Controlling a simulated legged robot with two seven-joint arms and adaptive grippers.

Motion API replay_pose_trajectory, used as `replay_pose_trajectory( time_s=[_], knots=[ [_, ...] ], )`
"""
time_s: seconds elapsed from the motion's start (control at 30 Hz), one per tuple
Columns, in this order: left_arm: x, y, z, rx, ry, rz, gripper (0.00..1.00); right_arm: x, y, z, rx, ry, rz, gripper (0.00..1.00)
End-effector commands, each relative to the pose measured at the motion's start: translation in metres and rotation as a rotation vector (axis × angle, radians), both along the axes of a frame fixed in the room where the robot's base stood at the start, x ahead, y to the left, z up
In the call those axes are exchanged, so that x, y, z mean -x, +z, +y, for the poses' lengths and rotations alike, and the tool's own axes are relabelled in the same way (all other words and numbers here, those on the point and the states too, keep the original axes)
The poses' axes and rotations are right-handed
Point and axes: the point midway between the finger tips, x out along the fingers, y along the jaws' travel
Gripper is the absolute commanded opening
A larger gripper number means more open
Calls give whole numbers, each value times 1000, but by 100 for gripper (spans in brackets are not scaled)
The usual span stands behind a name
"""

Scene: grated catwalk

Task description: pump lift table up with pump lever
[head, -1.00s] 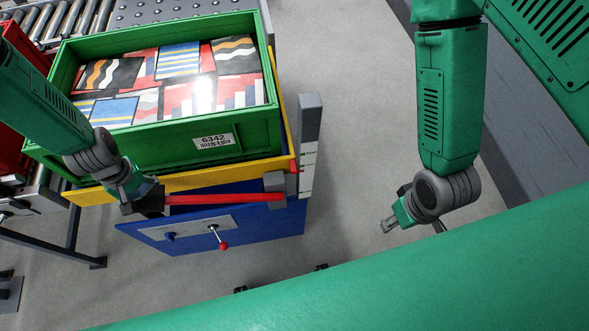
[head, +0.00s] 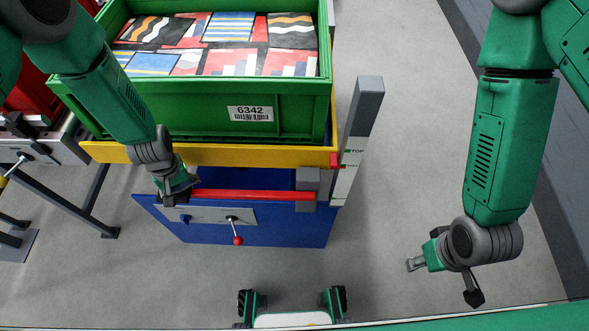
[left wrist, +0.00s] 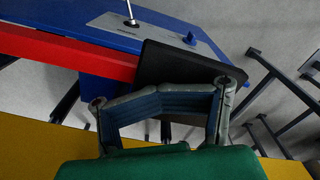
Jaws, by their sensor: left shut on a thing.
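The lift table has a yellow top (head: 215,155) and a blue lower body (head: 290,228). A red pump lever (head: 255,195) lies across its front, roughly level in the head view. My left gripper (head: 175,190) is shut on the lever's left end. In the left wrist view, the red bar (left wrist: 70,52) runs to a black end piece (left wrist: 185,65) at the gripper's fingers. My right gripper (head: 445,280) hangs empty over the floor at right, its fingers apart.
A green crate (head: 190,110) labelled 6342 stands on the table top. A grey post (head: 362,110) with a marked scale including "TOP" stands at the table's right. A small red-knobbed lever (head: 237,240) is on the front panel. The floor between table and right arm is clear.

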Motion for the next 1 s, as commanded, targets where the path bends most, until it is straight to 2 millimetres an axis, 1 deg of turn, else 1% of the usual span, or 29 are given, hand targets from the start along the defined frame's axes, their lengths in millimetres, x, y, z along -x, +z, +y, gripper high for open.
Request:
replay_pose_trajectory(
  time_s=[0.03,0.53,0.57,0.67,1.0],
  knots=[
    [5,-17,-7,8,-4,10,0,0,-13,0,0,0,0,40],
    [6,-98,-7,8,-4,13,0,0,-75,0,0,0,0,40],
    [6,-98,-6,8,-4,13,0,0,-75,0,0,0,0,40],
    [6,-86,-5,8,-3,12,0,0,-64,0,0,0,1,40],
    [4,-13,-3,7,-2,5,0,0,-8,0,0,0,-1,40]
  ],
)
